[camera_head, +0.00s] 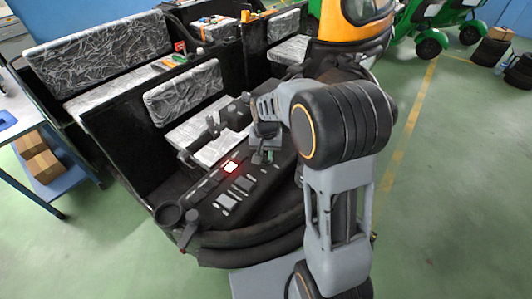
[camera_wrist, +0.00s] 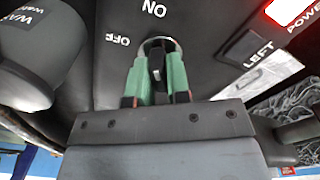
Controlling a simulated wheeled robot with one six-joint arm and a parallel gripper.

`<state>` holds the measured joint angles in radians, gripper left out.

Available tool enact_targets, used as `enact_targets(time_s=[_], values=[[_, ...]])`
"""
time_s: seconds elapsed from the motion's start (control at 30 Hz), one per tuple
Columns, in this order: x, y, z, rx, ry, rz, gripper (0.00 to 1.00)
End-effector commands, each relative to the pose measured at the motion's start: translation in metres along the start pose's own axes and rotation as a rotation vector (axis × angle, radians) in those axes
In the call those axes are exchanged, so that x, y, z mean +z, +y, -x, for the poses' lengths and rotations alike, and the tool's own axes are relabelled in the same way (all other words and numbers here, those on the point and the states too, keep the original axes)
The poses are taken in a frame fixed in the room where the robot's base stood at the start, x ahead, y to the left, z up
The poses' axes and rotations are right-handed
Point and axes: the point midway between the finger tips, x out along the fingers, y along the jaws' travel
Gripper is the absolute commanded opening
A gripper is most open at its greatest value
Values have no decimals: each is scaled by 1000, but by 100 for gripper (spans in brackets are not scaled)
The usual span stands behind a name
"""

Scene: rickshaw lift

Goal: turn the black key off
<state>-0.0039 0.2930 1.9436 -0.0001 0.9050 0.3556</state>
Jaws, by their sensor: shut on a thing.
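The black key (camera_wrist: 156,60) sits in a round metal lock in the black dashboard panel in the wrist view. White ON lettering (camera_wrist: 153,9) is above the lock and OFF lettering (camera_wrist: 118,39) is at its left; both appear upside down. My gripper (camera_wrist: 159,72) has green fingers shut on the key from both sides. In the head view my gripper (camera_head: 262,156) is down at the dashboard (camera_head: 210,212), and the key is hidden there. I cannot tell the key's exact angle because the fingers cover part of it.
A lit POWER switch (camera_wrist: 291,10) and a LEFT switch (camera_wrist: 247,46) lie to the right of the lock. Silver-covered seats (camera_head: 183,91) stand behind the dashboard. Open green floor (camera_head: 440,210) lies at the right.

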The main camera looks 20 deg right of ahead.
Motion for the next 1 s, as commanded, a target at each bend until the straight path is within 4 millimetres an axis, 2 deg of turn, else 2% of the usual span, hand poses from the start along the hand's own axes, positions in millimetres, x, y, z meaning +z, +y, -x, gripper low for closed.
enact_targets(time_s=[0.7,1.0], values=[[0,0,0,0,1,626,0],[0,0,0,0,1,842,0]])
